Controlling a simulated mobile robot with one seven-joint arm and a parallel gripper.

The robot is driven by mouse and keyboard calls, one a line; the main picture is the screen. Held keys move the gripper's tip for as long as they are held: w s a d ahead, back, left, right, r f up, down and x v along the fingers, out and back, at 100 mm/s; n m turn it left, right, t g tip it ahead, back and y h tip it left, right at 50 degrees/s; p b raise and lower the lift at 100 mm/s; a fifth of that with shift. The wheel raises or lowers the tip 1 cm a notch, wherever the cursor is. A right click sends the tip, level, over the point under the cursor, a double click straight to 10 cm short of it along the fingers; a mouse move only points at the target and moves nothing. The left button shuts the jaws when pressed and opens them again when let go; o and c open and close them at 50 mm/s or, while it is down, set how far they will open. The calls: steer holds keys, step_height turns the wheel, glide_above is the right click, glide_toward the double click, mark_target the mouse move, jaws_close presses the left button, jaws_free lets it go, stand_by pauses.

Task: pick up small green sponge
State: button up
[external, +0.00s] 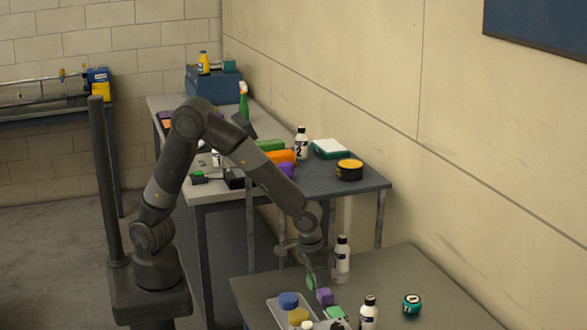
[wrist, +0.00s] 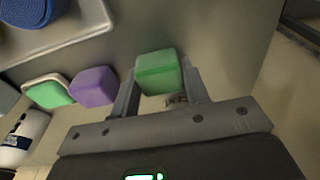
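The small green sponge (wrist: 158,72) is a green block between the two fingers of my gripper (wrist: 160,92) in the wrist view. The fingers stand against its two sides, shut on it. In the external view the green sponge (external: 310,282) shows at the tip of my gripper (external: 312,276), over the near table, just left of a purple block (external: 325,296). Whether its underside is clear of the table cannot be told. The purple block (wrist: 93,87) lies left of my gripper in the wrist view, beside a green-and-white sponge (wrist: 48,90).
A light tray (wrist: 75,32) holds a blue roll (wrist: 28,10). White bottles (external: 342,262) (external: 369,313) and a teal round container (external: 411,304) stand on the near table (external: 395,270). Its back right is clear. A cluttered table (external: 350,185) stands behind, along the wall.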

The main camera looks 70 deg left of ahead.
steer(key=c, duration=0.4)
steer(key=shift+r, duration=0.1)
